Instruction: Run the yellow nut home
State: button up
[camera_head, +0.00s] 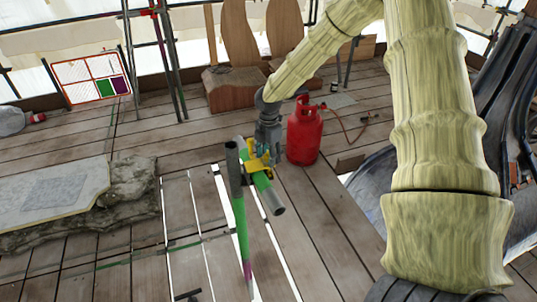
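A yellow fitting (257,164) sits where a short tube with a green band (266,187) meets an upright tube, green in its lower part (241,225). The short tube slants down to the right and ends in a grey open end. I cannot pick out the yellow nut as a separate part of this fitting. My gripper (265,150) points down from the end of my arm, right at the fitting's upper side. Its fingers are small and partly hidden against the yellow, so I cannot tell whether they hold it.
A red gas cylinder (304,133) with a hose stands close to the right of my gripper. A stone slab (55,190) lies at left. Wooden boards (240,35) and a wooden block (232,90) stand behind. The plank deck (315,240) has open gaps near the tubes.

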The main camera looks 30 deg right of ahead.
jog(key=c, duration=0.9)
jog(key=shift+m, duration=0.3)
jog(key=m, duration=0.4)
jog(key=shift+w+b, duration=0.1)
jog(key=shift+b, duration=0.25)
jog(key=m, duration=0.4)
jog(key=shift+m+b, duration=0.3)
jog(key=shift+m, duration=0.1)
jog(key=m, duration=0.4)
jog(key=shift+m, duration=0.3)
jog(key=shift+r+m+b, duration=0.1)
jog(key=shift+m+b, duration=0.35)
jog(key=shift+m, duration=1.45)
